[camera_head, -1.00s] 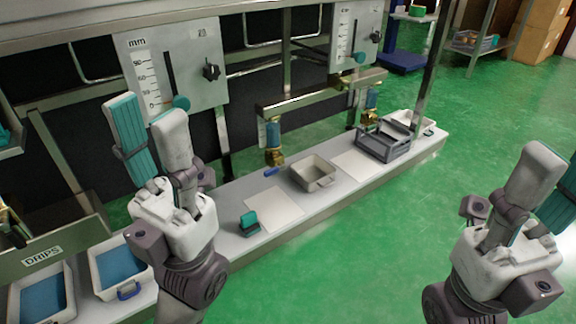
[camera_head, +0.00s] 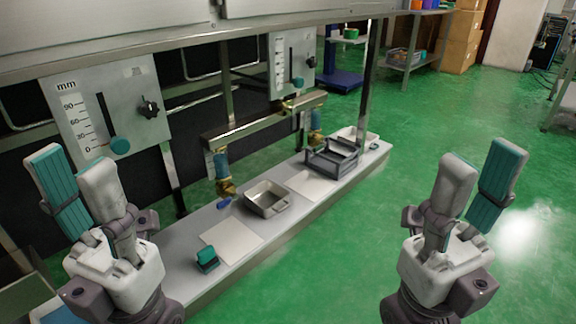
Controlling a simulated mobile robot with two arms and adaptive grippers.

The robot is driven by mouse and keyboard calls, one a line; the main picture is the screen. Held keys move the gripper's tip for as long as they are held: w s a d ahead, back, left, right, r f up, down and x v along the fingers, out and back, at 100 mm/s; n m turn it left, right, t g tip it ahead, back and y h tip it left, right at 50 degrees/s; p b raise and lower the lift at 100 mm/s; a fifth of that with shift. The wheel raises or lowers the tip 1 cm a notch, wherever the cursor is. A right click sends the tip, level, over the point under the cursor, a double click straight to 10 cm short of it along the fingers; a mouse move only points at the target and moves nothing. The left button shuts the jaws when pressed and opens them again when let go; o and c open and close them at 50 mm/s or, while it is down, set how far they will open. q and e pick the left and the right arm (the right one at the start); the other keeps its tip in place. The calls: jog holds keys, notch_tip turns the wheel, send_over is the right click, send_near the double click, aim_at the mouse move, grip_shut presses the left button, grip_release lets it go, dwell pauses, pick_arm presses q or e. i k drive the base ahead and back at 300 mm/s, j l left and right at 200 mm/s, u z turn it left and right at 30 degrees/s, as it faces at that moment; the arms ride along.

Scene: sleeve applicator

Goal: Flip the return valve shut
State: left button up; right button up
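A brass pipe assembly runs along a steel bar (camera_head: 262,122) behind the bench. A brass valve (camera_head: 226,188) hangs at its near end below a blue section (camera_head: 221,163), with a blue lever (camera_head: 224,203) at its lower left. A second blue section (camera_head: 315,119) is at the far end. I see no label telling which valve is the return valve. My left gripper (camera_head: 70,160) is raised at the left, open and empty, apart from the valves. My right gripper (camera_head: 482,160) is raised over green floor at the right, open and empty, far from the valves.
The bench (camera_head: 190,245) holds a metal tray (camera_head: 267,209), a grey crate (camera_head: 330,166), white sheets (camera_head: 232,241) and a small teal-topped block (camera_head: 207,259). Gauge panels (camera_head: 105,105) with knobs stand behind. A steel post (camera_head: 368,80) rises at the bench's far end. Green floor is clear at the right.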

aim_at(293, 109)
jog(key=i+j+u, duration=0.25)
jog(key=u, duration=0.15)
jog(key=i+j+u, duration=0.1)
jog(key=i+u, duration=0.25)
